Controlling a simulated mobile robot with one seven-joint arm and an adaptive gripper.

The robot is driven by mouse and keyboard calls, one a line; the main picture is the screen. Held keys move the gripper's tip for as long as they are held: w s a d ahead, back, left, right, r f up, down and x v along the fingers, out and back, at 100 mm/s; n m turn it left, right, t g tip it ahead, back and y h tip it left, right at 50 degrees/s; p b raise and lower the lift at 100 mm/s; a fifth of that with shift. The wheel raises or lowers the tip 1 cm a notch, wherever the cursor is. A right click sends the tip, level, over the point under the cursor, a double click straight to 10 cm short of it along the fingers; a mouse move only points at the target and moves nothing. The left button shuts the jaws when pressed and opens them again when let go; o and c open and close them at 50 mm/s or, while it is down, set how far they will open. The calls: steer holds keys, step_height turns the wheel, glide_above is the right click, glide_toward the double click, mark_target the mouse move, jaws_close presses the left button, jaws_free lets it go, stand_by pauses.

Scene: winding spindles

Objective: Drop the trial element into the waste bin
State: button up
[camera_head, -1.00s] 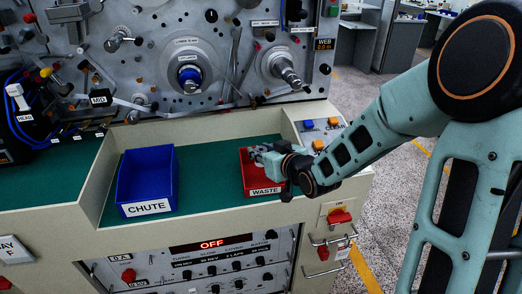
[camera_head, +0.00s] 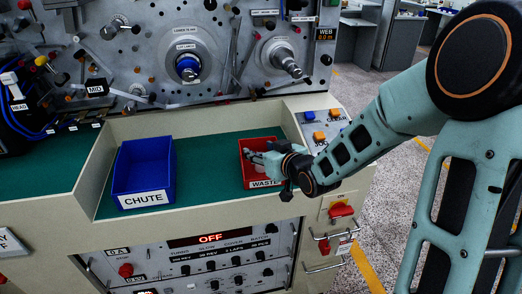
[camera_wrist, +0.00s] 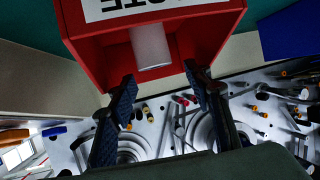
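The red waste bin (camera_head: 272,146) stands on the green shelf, its WASTE label at the front. A pale grey cylinder, which looks like the trial element (camera_wrist: 150,47), shows within the red walls of the bin (camera_wrist: 84,58) in the wrist view, beyond my fingertips. My gripper (camera_head: 254,156) reaches over the bin from the right in the head view. In the wrist view my gripper (camera_wrist: 160,82) has its two dark fingers wide apart, with nothing between them. Whether the cylinder rests on the bin floor is hard to tell.
A blue bin labelled CHUTE (camera_head: 145,172) stands to the left, with bare green shelf (camera_head: 205,170) between the bins. The machine panel with spindles (camera_head: 187,66) rises behind. A small button panel (camera_head: 322,128) sits right of the waste bin.

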steer(key=shift+s, duration=0.1)
steer(key=shift+v, duration=3.7)
steer(key=shift+r, duration=0.1)
